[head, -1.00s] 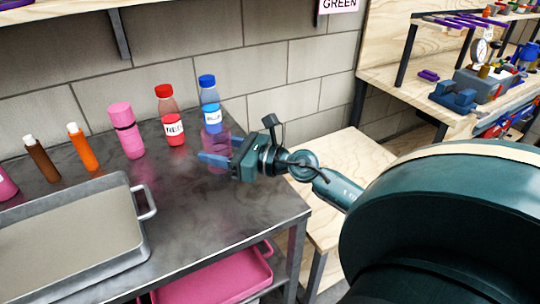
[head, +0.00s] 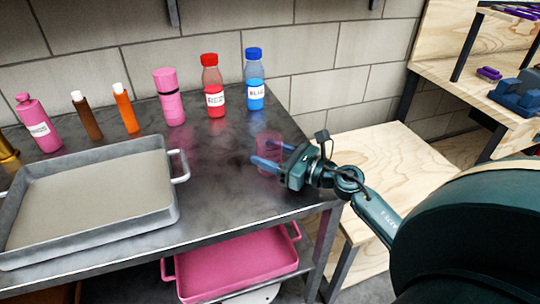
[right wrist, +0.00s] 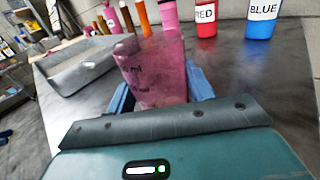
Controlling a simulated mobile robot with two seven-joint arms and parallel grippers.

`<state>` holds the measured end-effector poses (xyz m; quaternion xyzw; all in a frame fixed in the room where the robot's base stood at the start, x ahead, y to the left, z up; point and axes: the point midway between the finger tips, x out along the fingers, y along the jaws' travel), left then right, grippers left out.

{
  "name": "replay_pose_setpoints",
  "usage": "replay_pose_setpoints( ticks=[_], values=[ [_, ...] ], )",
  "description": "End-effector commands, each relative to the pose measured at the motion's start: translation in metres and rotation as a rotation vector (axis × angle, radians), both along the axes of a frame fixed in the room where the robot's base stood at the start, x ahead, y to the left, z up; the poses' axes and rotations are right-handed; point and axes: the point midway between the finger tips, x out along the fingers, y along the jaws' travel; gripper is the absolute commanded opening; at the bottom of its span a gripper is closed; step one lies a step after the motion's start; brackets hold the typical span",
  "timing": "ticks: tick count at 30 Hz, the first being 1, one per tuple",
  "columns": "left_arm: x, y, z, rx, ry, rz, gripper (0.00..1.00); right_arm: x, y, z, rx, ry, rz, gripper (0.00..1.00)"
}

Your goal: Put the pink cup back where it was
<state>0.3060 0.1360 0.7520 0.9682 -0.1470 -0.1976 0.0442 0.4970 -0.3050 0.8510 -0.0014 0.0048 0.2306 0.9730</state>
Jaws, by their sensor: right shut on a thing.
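The pink cup (head: 269,150) is translucent, and in the right wrist view (right wrist: 155,68) it stands between the blue fingers with dark marks on its side. My right gripper (head: 268,163) is shut on it, at the right part of the dark metal table (head: 215,200). The cup looks upright in the head view. I cannot tell whether its base touches the table. My left gripper is not in view.
A red-labelled bottle (head: 214,90) and a blue-labelled bottle (head: 254,82) stand behind the cup. Several pink, orange and brown bottles line the back left. A grey tray (head: 172,205) fills the front left. A pink tray (head: 240,262) sits below. Wooden shelving (head: 385,150) is at right.

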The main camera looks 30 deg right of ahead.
Motion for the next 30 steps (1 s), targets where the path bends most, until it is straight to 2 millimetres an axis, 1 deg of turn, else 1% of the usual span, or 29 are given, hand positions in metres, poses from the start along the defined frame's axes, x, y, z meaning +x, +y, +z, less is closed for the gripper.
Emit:
replay_pose_setpoints(
  ticks=[3, 8, 9, 16, 23, 26, 27, 30],
  values=[
    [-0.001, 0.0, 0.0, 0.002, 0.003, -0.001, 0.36, 0.0, 0.0, 0.001, -0.001, 0.0, 0.0, 0.27],
    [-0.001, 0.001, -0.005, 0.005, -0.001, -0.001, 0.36, 0.0, 0.0, -0.005, -0.001, 0.0, 0.0, 0.27],
    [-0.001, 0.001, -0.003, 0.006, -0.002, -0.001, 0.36, 0.0, 0.0, -0.003, -0.001, 0.0, 0.0, 0.56],
    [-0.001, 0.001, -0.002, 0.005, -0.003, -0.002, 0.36, 0.0, 0.0, -0.003, -0.001, 0.0, 0.0, 0.74],
    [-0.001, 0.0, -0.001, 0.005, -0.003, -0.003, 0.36, 0.0, 0.0, -0.002, -0.001, 0.0, 0.0, 0.74],
    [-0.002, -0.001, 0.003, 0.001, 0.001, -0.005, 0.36, 0.0, 0.0, 0.004, -0.001, 0.0, 0.0, 0.74],
    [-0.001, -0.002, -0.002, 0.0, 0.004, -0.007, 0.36, -0.004, -0.002, 0.0, -0.001, 0.002, 0.0, 0.74],
    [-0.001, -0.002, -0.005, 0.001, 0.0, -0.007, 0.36, -0.019, -0.009, -0.002, -0.003, 0.004, 0.0, 0.74]
  ],
)
